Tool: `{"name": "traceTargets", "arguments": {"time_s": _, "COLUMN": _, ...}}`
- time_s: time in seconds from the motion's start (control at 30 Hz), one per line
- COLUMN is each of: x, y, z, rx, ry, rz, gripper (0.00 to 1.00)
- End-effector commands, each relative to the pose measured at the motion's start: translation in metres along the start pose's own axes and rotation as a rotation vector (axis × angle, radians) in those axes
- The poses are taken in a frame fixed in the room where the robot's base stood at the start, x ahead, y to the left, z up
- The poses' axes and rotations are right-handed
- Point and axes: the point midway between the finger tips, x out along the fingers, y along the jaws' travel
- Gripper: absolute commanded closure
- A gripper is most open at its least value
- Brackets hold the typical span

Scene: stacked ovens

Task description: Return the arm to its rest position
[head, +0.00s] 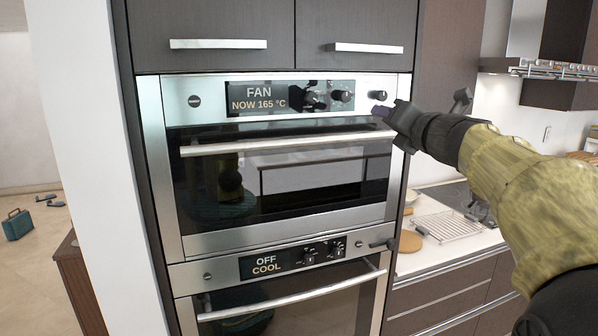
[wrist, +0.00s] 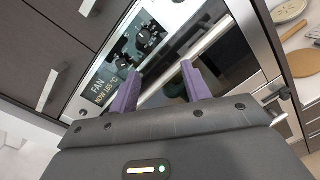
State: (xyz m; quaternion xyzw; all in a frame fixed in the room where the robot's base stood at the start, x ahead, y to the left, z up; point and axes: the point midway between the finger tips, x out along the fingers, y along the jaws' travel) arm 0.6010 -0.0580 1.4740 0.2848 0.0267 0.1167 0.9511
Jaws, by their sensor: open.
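My gripper (head: 388,112) is at the upper right of the upper oven (head: 155,160), in front of the right end of its control panel. In the wrist view my gripper (wrist: 160,78) shows two purple fingers spread apart with nothing between them. The upper oven's display (head: 258,98) reads FAN, NOW 165 °C. The upper oven door is shut, with a long bar handle (head: 285,145). My arm reaches in from the right of the head view. I cannot tell from the head view whether a fingertip touches the panel.
The lower oven's display (head: 265,263) reads OFF, COOL, and its door handle (head: 290,303) sticks out. Cabinets with bar handles (head: 218,44) are above. A counter with a wire rack (head: 448,226) lies at right. Open floor (head: 40,265) shows at far left.

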Motion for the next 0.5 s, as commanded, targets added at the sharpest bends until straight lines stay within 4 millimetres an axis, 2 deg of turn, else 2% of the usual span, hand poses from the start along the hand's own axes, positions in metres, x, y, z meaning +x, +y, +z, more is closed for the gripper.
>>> {"name": "traceTargets", "arguments": {"time_s": 0.17, "x": 0.006, "y": -0.041, "z": -0.045, "rx": 0.523, "ry": -0.042, "rz": -0.149, "gripper": 0.52}}
{"name": "traceTargets", "arguments": {"time_s": 0.27, "x": 0.001, "y": -0.067, "z": -0.082, "rx": 0.810, "ry": -0.072, "rz": -0.267, "gripper": 0.52}}
{"name": "traceTargets", "arguments": {"time_s": 0.37, "x": -0.012, "y": -0.092, "z": -0.125, "rx": 1.087, "ry": -0.111, "rz": -0.408, "gripper": 0.52}}
{"name": "traceTargets", "arguments": {"time_s": 0.5, "x": -0.043, "y": -0.121, "z": -0.194, "rx": 1.445, "ry": -0.188, "rz": -0.646, "gripper": 0.52}}
